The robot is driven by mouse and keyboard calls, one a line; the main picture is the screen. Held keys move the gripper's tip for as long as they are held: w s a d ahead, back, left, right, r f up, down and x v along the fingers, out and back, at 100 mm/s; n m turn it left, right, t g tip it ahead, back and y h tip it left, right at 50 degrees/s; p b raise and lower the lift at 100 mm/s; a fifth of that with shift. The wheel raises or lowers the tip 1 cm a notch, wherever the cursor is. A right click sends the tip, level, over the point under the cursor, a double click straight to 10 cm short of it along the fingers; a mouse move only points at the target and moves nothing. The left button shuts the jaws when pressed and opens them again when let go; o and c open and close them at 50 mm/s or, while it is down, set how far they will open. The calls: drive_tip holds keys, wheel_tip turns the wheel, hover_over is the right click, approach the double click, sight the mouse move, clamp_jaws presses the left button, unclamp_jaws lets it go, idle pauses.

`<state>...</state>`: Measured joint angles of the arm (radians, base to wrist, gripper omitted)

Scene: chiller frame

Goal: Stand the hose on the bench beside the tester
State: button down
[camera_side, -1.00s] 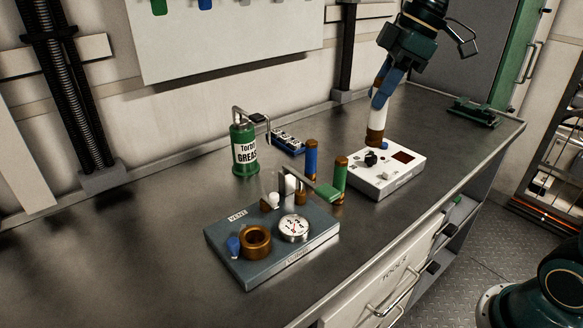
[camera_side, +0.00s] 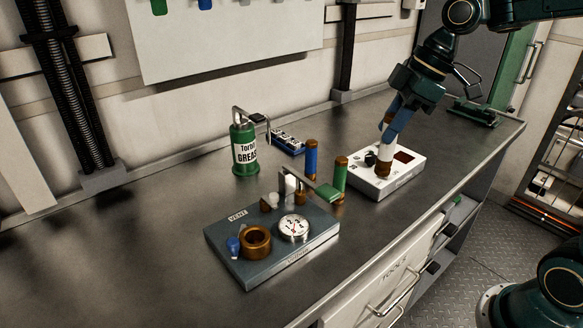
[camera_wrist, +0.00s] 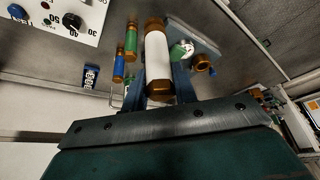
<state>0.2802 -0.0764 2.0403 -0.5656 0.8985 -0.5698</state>
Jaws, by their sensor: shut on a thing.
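The hose is a white cylinder with copper-brown ends. My gripper (camera_side: 391,128) is shut on it. In the side view its lower brown end (camera_side: 384,168) shows in front of the top of a white box (camera_side: 400,180) with a knob and dark red display, which looks like the tester. I cannot tell whether the end touches the box. The hose hangs nearly upright. In the wrist view the hose (camera_wrist: 158,60) lies between my blue fingers, and a corner of the white box (camera_wrist: 60,15) shows at the upper left.
A blue cylinder (camera_side: 311,160) and a green cylinder (camera_side: 340,180) stand left of the white box. A grey-blue block with a gauge (camera_side: 320,238) sits nearer the front. A green grease can (camera_side: 244,155) and a small blue rack stand behind. Bare bench (camera_side: 130,225) lies left.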

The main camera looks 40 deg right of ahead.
wheel_tip(320, 180, down, 10)
drive_tip(key=shift+r, duration=0.1)
drive_tip(key=shift+f, duration=2.15)
drive_tip(key=shift+f, duration=0.15)
drive_tip(key=c, duration=1.1)
unclamp_jaws()
drive_tip(key=shift+r, duration=0.2)
approach(383, 168)
drive_tip(key=f, duration=0.1)
drive_tip(key=d+f, duration=0.1)
drive_tip(key=f, duration=0.1)
drive_tip(key=shift+d, duration=0.3)
